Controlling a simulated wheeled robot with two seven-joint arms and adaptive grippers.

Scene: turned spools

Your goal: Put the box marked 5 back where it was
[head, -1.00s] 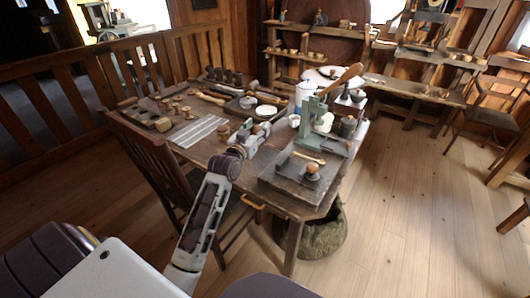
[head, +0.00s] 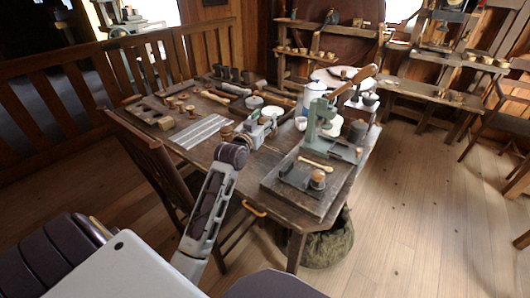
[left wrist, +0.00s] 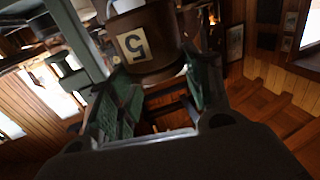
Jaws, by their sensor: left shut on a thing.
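The box marked 5 (left wrist: 141,45) is a round brown tub with a pale label. In the left wrist view the 5 on it appears turned over. My left gripper (left wrist: 150,88) is shut on it, with a green-padded finger on each side. In the head view my left gripper (head: 260,132) is over the middle of the table (head: 222,148), left of the green press (head: 318,118). I cannot make out the box clearly there. My right gripper is not in view.
A dark board (head: 290,190) with a small round wooden piece (head: 318,179) lies at the table's near right corner. Light strips (head: 202,131) and several small spools lie on the left. A white canister (head: 313,95) and a white dish (head: 273,114) stand behind the gripper.

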